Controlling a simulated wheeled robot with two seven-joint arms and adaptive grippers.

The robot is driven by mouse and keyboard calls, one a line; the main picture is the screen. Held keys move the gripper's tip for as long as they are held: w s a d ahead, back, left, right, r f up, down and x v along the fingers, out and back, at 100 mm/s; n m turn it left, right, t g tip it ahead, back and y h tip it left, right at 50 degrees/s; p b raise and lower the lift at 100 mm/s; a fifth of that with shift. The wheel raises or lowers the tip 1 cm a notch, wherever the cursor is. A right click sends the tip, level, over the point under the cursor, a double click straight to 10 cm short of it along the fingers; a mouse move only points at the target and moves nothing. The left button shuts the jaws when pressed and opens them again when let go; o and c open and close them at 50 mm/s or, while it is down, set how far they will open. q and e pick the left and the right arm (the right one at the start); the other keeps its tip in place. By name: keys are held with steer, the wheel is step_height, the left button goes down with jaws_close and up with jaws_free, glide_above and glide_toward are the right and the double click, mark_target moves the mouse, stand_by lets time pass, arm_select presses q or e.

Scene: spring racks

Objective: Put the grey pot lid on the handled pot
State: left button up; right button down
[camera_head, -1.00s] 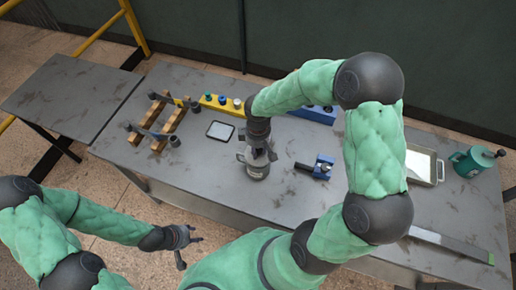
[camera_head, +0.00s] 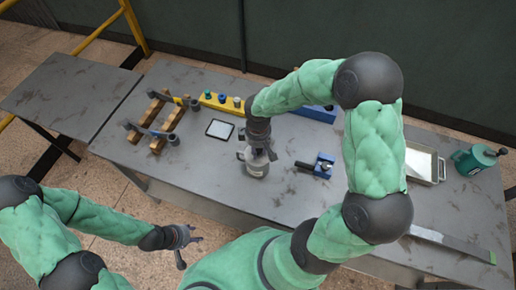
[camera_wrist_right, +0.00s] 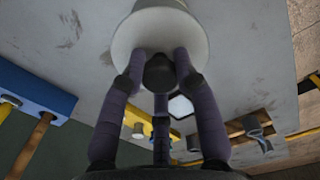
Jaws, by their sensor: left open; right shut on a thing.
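My right gripper (camera_head: 258,152) points down at a pale grey, round vessel (camera_head: 257,172) with a dark band, standing on the table. In the right wrist view its fingers (camera_wrist_right: 160,75) are shut around a dark knob (camera_wrist_right: 160,72). Beyond the knob is a pale grey round disc (camera_wrist_right: 126,42), which I take as the lid, with a narrower pale body (camera_wrist_right: 150,8) behind it. Whether lid and body are joined or merely touching is unclear. A teal pot (camera_head: 474,161) with a dark side handle stands at the table's right. My left gripper (camera_head: 188,240) is open and empty, off the table's front.
A white-lined tray (camera_head: 424,163) and a long metal bar (camera_head: 445,243) lie on the right. A blue clamp-like block (camera_head: 323,166) is close to the right gripper. A flat tablet (camera_head: 219,129), wooden rack (camera_head: 155,120) and yellow button strip (camera_head: 220,102) lie left.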

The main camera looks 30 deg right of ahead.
steer(key=shift+f+b, duration=0.5)
steer(key=shift+f, duration=0.2)
stand_by(0.4)
steer(key=shift+c, duration=0.2)
jaws_free()
stand_by(0.4)
steer(key=shift+r, duration=0.15)
steer(key=shift+r+p, duration=3.1)
steer(key=shift+r, duration=0.8)
